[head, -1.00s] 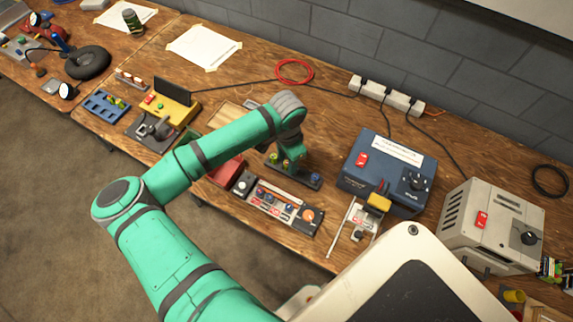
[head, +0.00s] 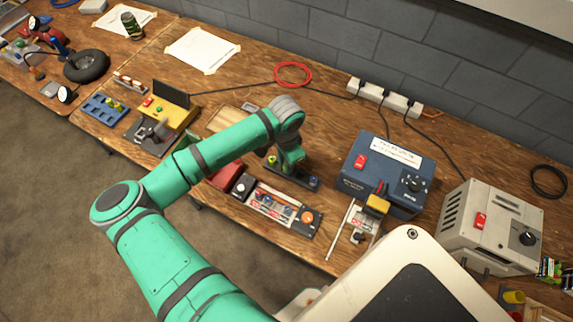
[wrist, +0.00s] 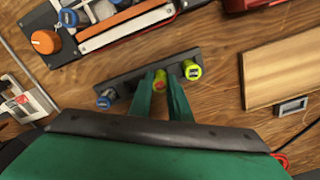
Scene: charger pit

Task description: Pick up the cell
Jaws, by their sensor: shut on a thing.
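The dark rack (wrist: 130,77) stands on the wooden bench, and in the head view the rack (head: 314,182) shows partly behind my gripper. A yellow-green cell (wrist: 160,76) with a reddish end is in the rack's middle, between my fingers. My gripper (wrist: 160,90) is shut on the middle cell, one green finger on each side. In the head view my gripper (head: 291,168) is low over the rack and hides the held cell.
A tray with an orange knob (wrist: 46,42) lies close to the rack. A wooden board (wrist: 285,70) is on its other side. A blue charger box (head: 385,172) and a beige box (head: 492,228) stand to the right. A red cable ring (head: 293,74) lies behind.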

